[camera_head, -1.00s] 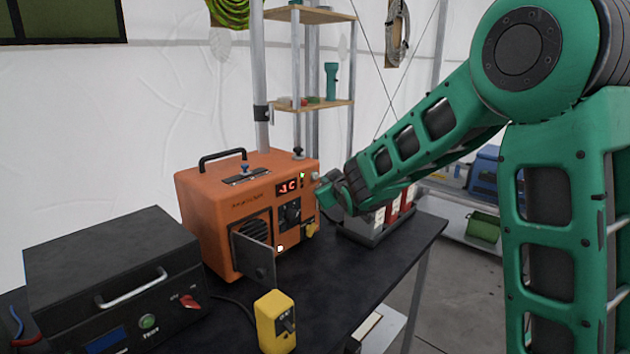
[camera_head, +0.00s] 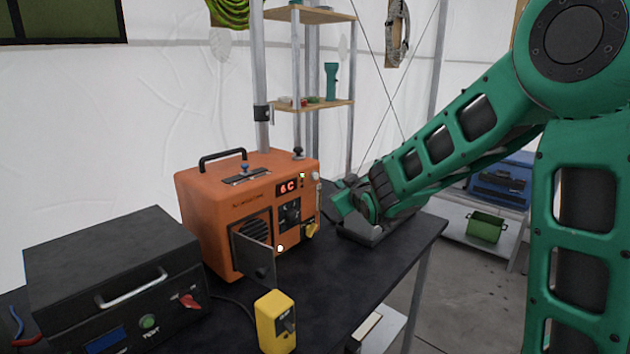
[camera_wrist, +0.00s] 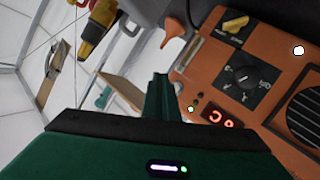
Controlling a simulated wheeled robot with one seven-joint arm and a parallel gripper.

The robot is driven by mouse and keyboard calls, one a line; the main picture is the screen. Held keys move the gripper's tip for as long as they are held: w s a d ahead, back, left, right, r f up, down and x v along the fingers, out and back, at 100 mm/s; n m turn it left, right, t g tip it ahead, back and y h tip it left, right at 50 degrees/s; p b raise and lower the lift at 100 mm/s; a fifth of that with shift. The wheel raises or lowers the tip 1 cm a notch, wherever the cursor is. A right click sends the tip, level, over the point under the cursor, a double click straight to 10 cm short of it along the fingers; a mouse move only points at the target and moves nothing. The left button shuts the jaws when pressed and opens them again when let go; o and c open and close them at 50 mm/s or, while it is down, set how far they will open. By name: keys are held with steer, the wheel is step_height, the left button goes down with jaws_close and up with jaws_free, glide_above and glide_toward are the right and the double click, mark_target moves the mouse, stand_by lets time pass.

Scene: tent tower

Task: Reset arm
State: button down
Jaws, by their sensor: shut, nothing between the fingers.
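My gripper (camera_head: 338,205) is just right of the orange box (camera_head: 210,205), beside its front panel and above the black table. In the wrist view its green fingers (camera_wrist: 160,92) are together with nothing seen between them. The orange box fills the right of the wrist view, with its black dial (camera_wrist: 241,77), yellow knob (camera_wrist: 236,24) and red lit display (camera_wrist: 217,118). I cannot tell the exact gap between gripper and box; they look apart. My green arm reaches in from the right and hides what stands behind it.
A black case (camera_head: 110,270) with a handle is at the left front. A yellow box (camera_head: 275,322) stands at the table's (camera_head: 340,285) front. A hinged grey plate (camera_head: 253,258) juts from the orange box. A shelf (camera_head: 320,104) stands behind. A green bin (camera_head: 485,228) is at right.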

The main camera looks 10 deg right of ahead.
stand_by(0.4)
steer(key=s+d+f+m+g+h, duration=0.2)
steer(key=s+d+f+m+g, duration=0.15)
steer(key=s+d, duration=0.55)
steer(key=s+d+f+m+g+h, duration=0.1)
steer(key=s+d+f+m+g, duration=0.3)
steer(key=s+d, duration=0.55)
steer(key=s+a+f+m+g+y, duration=0.1)
steer(key=s+g, duration=0.3)
steer(key=s, duration=1)
steer(key=s+a+f+m+g+y, duration=0.1)
steer(key=s+m+g+y, duration=0.1)
steer(key=s, duration=1.3)
steer(key=shift+s+m+g, duration=0.15)
steer(key=shift+m+g, duration=0.5)
steer(key=shift+g, duration=0.2)
steer(key=shift+a+f, duration=0.1)
steer(key=shift+w+f, duration=0.25)
steer(key=shift+w, duration=0.4)
